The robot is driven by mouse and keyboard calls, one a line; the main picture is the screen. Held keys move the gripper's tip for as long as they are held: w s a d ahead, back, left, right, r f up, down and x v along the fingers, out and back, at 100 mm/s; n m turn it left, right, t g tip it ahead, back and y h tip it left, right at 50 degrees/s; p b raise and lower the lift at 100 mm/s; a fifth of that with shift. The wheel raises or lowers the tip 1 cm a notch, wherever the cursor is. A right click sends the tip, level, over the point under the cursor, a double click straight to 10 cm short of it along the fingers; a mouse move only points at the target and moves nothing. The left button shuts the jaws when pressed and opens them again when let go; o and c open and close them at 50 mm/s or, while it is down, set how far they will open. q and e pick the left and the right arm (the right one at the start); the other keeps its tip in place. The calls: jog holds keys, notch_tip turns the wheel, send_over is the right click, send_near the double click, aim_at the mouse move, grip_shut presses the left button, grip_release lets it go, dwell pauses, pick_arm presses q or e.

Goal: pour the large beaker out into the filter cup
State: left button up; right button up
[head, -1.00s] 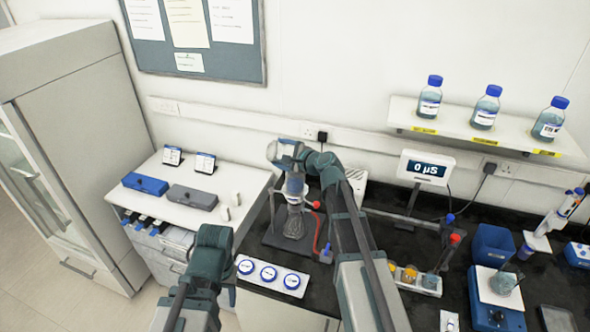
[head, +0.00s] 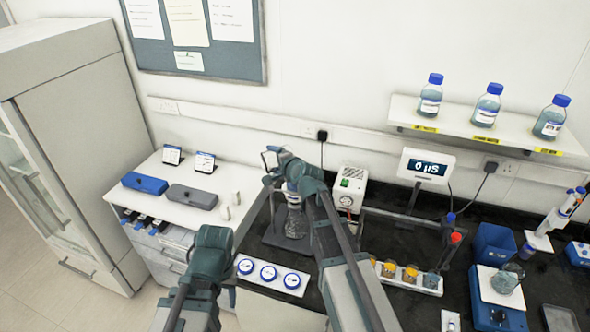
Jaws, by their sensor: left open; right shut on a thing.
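My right gripper (head: 274,170) is shut on a clear glass beaker (head: 268,160), seemingly the large beaker, held up in the air above and a little left of the filter cup. The beaker looks tilted; its contents cannot be made out. The filter cup (head: 293,186) sits on top of a glass flask (head: 296,221) on a dark stand and is partly hidden by my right arm. My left gripper (head: 213,238) is open and empty, low in front of the white side bench; its fingers are hard to see.
A pump box (head: 349,189) stands behind my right arm. A rack with several small jars (head: 410,275) and another beaker (head: 506,280) on a blue device stand to the right.

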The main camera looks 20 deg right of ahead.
aim_at(271, 170)
jog(key=shift+a+f+n+h+b, duration=0.3)
jog(key=shift+f+n+b, duration=0.1)
jog(key=shift+f+n, duration=0.15)
jog(key=shift+s+a+f+n+h+b, duration=0.15)
jog(key=shift+a+f+n+h+b, duration=0.2)
jog(key=shift+a+h+b, duration=0.05)
jog(key=shift+a, duration=0.15)
jog(key=shift+r+n+t+h, duration=0.3)
jog(key=shift+n, duration=0.4)
jog(key=shift+f+n+h+b, duration=0.5)
jog(key=shift+f+n+b, duration=0.1)
jog(key=shift+f+b, duration=0.15)
jog(key=shift+r+p, duration=0.5)
jog(key=shift+r, duration=0.2)
jog(key=shift+r+n+t+h+p, duration=0.45)
jog(key=shift+r+n, duration=0.15)
jog(key=shift+r, duration=0.15)
jog(key=shift+f, duration=0.15)
jog(key=shift+n+h+b, duration=0.25)
jog(key=shift+n+b, duration=0.1)
jog(key=shift+n, duration=0.25)
jog(key=a+f+n+t+h+b, duration=0.2)
jog(key=f+n+b, duration=0.3)
jog(key=b, duration=0.7)
jog(key=shift+s+a+f+n+b, duration=0.35)
jog(key=shift+a+f, duration=0.25)
jog(key=shift+f, duration=0.7)
